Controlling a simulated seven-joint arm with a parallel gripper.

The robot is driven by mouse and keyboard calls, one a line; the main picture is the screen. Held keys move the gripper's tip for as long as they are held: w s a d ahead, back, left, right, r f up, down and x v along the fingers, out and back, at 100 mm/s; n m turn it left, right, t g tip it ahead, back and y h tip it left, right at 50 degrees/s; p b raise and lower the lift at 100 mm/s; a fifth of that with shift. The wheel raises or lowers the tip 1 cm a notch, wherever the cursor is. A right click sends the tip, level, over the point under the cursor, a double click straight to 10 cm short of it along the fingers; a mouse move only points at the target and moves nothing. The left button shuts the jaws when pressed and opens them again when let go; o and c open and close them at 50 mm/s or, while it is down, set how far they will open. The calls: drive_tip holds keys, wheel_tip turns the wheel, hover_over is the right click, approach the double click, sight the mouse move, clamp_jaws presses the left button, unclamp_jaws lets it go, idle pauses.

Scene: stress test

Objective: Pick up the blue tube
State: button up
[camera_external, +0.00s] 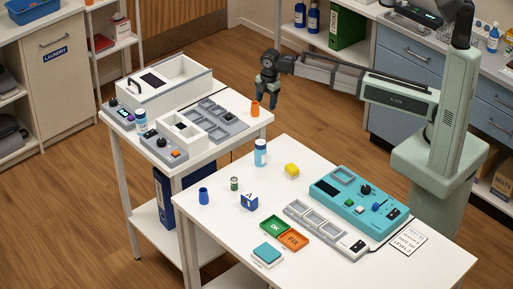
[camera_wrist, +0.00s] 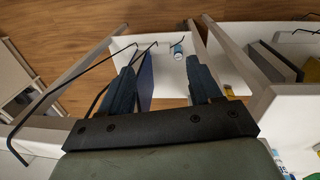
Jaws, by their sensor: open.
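The blue tube (camera_external: 204,196) stands upright near the left edge of the white front table (camera_external: 330,168). My gripper (camera_external: 266,100) is open and empty, pointing down above the far side of the tables, well up and to the right of the tube in the picture. In the wrist view both dark fingers of my gripper (camera_wrist: 162,78) are spread apart with nothing held between them. I cannot make out the blue tube in the wrist view.
A small green-labelled jar (camera_external: 234,184), a blue-white cube (camera_external: 249,201) and a blue-white bottle (camera_external: 261,153) stand near the tube. A teal panel (camera_external: 360,203) fills the front table's right side.

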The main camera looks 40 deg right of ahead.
drive_tip(key=s+a+r+n+t+y, duration=0.1)
drive_tip(key=a+r+n, duration=0.1)
drive_tip(key=a+r, duration=0.85)
drive_tip(key=s+a+r+n+t, duration=0.1)
drive_tip(key=a+r+n, duration=0.2)
drive_tip(key=a+r, duration=0.7)
drive_tip(key=m+g, duration=0.3)
drive_tip(key=m, duration=0.5)
approach(203, 194)
drive_tip(key=f, duration=0.2)
drive_tip(key=w+f, duration=0.1)
drive_tip(key=f, duration=0.1)
drive_tip(key=d+f, duration=0.1)
drive_tip(key=f, duration=0.1)
drive_tip(key=shift+w+f, duration=0.1)
drive_tip(key=shift+w, duration=0.3)
drive_tip(key=shift+s+a+f, duration=0.1)
drive_tip(key=shift+a+f, duration=0.1)
drive_tip(key=shift+f, duration=0.65)
drive_tip(key=shift+s+a+f, duration=0.1)
drive_tip(key=shift+a+f, duration=0.1)
drive_tip(key=shift+f, duration=0.65)
drive_tip(key=shift+s+a+f, duration=0.1)
drive_tip(key=shift+a+f, duration=0.1)
drive_tip(key=shift+f, duration=0.65)
drive_tip(key=c, duration=1.1)
drive_tip(key=shift+o, duration=0.2)
